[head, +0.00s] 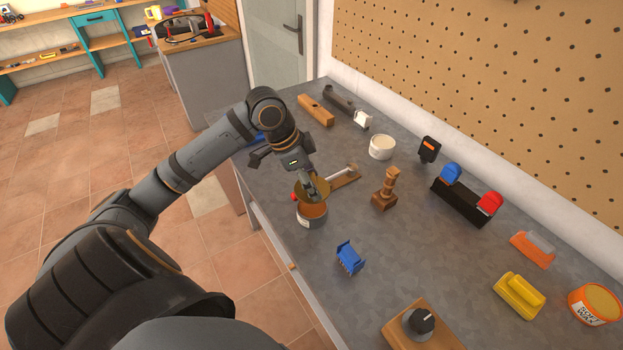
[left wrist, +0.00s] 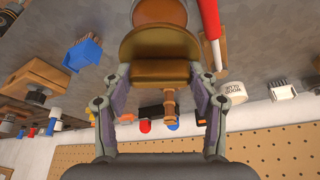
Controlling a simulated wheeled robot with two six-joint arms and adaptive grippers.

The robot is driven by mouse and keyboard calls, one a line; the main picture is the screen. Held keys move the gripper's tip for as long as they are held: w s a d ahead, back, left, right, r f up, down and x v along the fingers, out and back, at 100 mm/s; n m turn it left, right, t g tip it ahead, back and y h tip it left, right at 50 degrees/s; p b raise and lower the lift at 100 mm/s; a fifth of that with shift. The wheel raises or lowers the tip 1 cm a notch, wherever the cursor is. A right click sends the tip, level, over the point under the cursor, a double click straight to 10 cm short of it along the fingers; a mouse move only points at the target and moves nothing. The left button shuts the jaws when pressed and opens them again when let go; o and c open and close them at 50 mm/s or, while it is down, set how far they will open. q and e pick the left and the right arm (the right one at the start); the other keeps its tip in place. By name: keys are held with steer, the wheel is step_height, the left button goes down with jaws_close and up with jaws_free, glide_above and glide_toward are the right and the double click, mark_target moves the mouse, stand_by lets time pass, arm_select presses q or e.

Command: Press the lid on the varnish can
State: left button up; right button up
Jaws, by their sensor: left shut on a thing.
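The varnish can (head: 311,220) stands on the grey workbench, open at the top with an orange inside. Its lid (head: 318,188), a gold-brown disc, is held by my left gripper (head: 310,183) just above the can's far side. The lid also shows in the left wrist view (left wrist: 160,72), between the two fingers, with the can's orange mouth (left wrist: 160,11) beyond it. The lid looks tilted relative to the can and covers part of its mouth from the head camera. I cannot tell whether lid and rim touch. My right gripper is out of view.
A wooden turned piece (head: 386,188) and a white tub (head: 382,147) stand to the right. A knob on a wooden block (head: 420,322) is nearer. Bench between is clear.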

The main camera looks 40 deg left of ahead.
arm_select(q)
step_height(320, 180, down, 4)
steer(key=b, duration=0.4)
steer(key=shift+r, duration=0.1)
steer(key=shift+f, duration=0.85)
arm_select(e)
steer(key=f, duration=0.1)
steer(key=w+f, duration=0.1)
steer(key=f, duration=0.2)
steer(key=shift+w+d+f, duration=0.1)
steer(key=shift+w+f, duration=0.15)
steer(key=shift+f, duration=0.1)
arm_select(q)
steer(key=shift+r+p, duration=0.15)
steer(key=shift+p, duration=0.7)
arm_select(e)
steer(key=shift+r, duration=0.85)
arm_select(q)
steer(key=shift+f+p, duration=0.25)
steer(key=shift+p, duration=0.05)
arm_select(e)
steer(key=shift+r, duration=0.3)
arm_select(q)
steer(key=shift+p, duration=0.4)
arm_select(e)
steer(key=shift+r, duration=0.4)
